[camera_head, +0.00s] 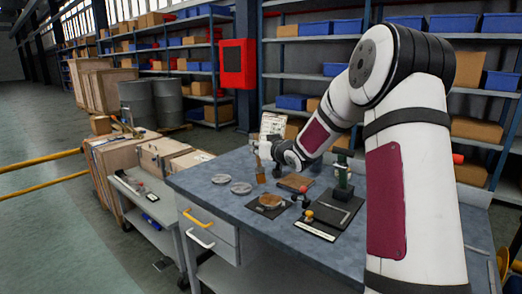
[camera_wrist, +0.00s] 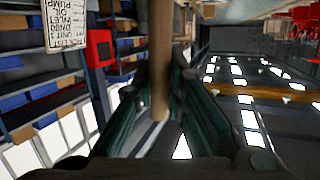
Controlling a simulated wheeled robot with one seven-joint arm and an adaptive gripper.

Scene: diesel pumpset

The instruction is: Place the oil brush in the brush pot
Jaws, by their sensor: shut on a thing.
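My gripper (camera_head: 262,150) is above the back left part of the grey workbench (camera_head: 195,178). In the wrist view my gripper (camera_wrist: 162,85) is shut on the oil brush, whose pale wooden handle (camera_wrist: 160,45) runs between the dark green fingers. In the head view a small amber-brown piece (camera_head: 260,173) shows right below the gripper; it is too small to tell whether it is the brush's lower end or a pot under it. I cannot pick out the brush pot with certainty. The brush's bristles are not clear in either view.
A dark tray with a brown round piece (camera_head: 271,200), a brown board (camera_head: 296,181) and a green upright device (camera_head: 342,180) stand to the right. A printed sheet (camera_head: 272,124) stands behind. The bench's left front corner is clear.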

